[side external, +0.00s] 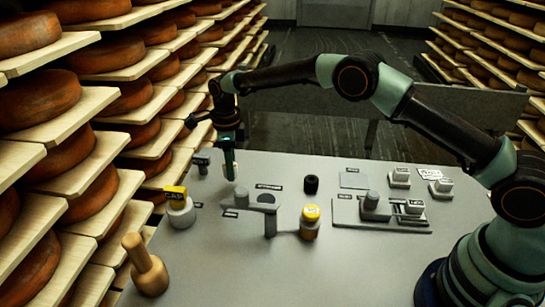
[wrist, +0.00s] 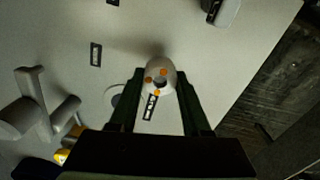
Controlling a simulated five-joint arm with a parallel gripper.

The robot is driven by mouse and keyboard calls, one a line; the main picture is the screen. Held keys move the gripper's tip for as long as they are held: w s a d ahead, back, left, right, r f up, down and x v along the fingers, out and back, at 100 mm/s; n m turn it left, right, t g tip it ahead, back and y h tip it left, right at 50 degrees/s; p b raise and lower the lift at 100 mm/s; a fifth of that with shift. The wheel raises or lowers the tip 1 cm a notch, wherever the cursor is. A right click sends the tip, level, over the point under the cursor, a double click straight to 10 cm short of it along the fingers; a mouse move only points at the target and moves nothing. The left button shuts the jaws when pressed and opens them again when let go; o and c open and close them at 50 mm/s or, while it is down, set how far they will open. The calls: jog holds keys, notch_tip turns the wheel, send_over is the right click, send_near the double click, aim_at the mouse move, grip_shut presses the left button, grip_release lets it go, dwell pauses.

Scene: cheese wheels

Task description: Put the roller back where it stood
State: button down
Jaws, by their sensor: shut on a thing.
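My gripper (side external: 229,160) is above the left part of the grey table in the side view. It is shut on a pale rounded piece with orange dots and a dark centre, which looks like the roller (wrist: 160,77).
A yellow block on a white round base (side external: 181,216) stands at front left, near a wooden peg-like piece (side external: 148,272). A grey stand (side external: 270,222), a yellow-topped jar (side external: 309,228) and a black cylinder (side external: 311,184) are further right. A fixture plate (side external: 350,219) lies beyond them.

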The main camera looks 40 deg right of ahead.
jog(key=shift+f, duration=1.8)
jog(key=shift+f, duration=0.1)
jog(key=shift+c, duration=1.8)
grip_release()
